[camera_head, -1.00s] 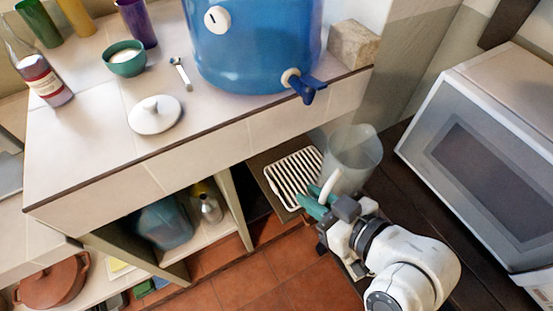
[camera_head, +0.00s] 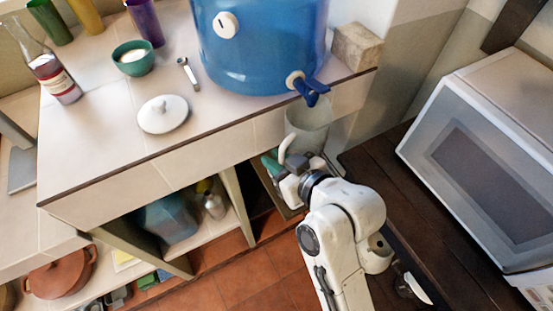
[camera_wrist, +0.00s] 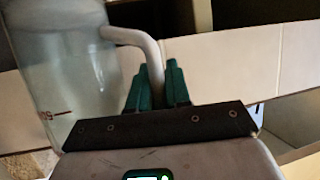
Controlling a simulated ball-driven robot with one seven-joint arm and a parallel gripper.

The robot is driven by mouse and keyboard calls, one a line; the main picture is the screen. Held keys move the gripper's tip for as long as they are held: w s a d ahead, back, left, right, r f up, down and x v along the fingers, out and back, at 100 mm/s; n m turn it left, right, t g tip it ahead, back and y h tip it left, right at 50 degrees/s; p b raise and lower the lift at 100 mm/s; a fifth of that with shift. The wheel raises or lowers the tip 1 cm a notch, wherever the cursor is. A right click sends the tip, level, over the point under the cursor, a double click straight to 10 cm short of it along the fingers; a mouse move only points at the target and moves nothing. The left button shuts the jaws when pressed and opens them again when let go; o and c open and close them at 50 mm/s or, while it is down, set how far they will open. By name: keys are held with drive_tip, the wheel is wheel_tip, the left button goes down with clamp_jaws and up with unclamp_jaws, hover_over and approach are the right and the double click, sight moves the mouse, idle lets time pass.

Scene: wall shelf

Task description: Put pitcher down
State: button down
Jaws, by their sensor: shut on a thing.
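The pitcher (camera_head: 310,122) is clear and upright, in front of the counter's face just below the blue spigot in the head view. It also fills the left of the wrist view (camera_wrist: 70,70), where it seems to hold some liquid. My gripper (camera_head: 276,166) has green fingers, and in the wrist view the fingers (camera_wrist: 157,84) are shut on the pitcher's handle (camera_wrist: 148,48). The pitcher's base is hidden behind my gripper and arm, so I cannot tell what is beneath it.
A blue water dispenser (camera_head: 255,45) with a spigot (camera_head: 308,88) stands on the tiled counter (camera_head: 100,150). A white lid (camera_head: 163,114), spoon (camera_head: 188,73) and green bowl (camera_head: 133,58) are there too. A microwave (camera_head: 490,160) stands right on a dark wooden surface (camera_head: 385,165).

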drive_tip(key=shift+f, duration=0.25)
drive_tip(key=shift+f, duration=0.15)
drive_tip(key=c, duration=1.1)
unclamp_jaws()
drive_tip(key=shift+r, duration=0.2)
drive_tip(key=v, duration=1.2)
drive_tip(key=shift+d+f+b, duration=0.1)
drive_tip(key=shift+f+b, duration=0.05)
drive_tip(key=shift+b, duration=0.25)
